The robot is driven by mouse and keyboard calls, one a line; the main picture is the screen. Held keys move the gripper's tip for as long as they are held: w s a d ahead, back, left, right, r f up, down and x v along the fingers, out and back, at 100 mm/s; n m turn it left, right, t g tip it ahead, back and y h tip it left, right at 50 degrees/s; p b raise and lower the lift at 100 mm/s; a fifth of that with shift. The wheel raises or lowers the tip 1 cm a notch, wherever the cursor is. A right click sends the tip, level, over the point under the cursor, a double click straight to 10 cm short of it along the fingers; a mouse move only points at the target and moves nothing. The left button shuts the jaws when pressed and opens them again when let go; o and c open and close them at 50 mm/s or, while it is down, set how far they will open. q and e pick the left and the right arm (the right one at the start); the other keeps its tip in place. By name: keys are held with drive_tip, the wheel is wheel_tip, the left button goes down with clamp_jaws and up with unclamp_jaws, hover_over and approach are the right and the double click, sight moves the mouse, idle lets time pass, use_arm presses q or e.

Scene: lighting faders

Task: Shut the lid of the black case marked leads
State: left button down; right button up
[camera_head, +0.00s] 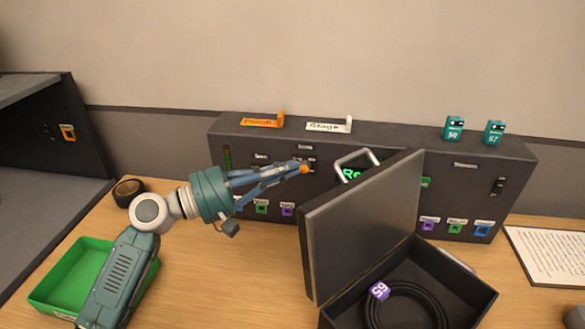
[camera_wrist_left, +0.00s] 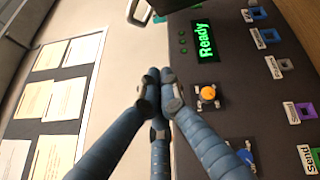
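The black case stands open on the table, its lid (camera_head: 365,225) raised and tilted, its base (camera_head: 455,270) in front of the console at the lower right. A coiled black cable and a purple tag (camera_head: 379,291) show inside. No "leads" marking is readable. My left gripper (camera_head: 298,167) is in front of the console, left of the raised lid and apart from it. In the left wrist view its blue fingers (camera_wrist_left: 159,84) meet at the tips with nothing visible between them. An orange button (camera_wrist_left: 208,93) lies just beside the tips. My right gripper is not in view.
The dark console (camera_head: 470,160) stands behind the case, with a lit green display (camera_wrist_left: 205,40) and a metal handle (camera_head: 357,160) partly behind the lid. A green tray (camera_head: 62,300) and tape roll (camera_head: 128,190) are at left. A paper sheet (camera_head: 550,255) lies at right.

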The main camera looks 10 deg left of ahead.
use_arm(q)
drive_tip(key=w+d+r+p, duration=0.1)
drive_tip(key=d+p, duration=0.3)
drive_tip(key=d, duration=0.5)
drive_tip(key=shift+w+r, duration=0.2)
drive_tip(key=shift+r, duration=0.4)
drive_tip(key=shift+r+p, duration=0.1)
drive_tip(key=shift+p, duration=0.2)
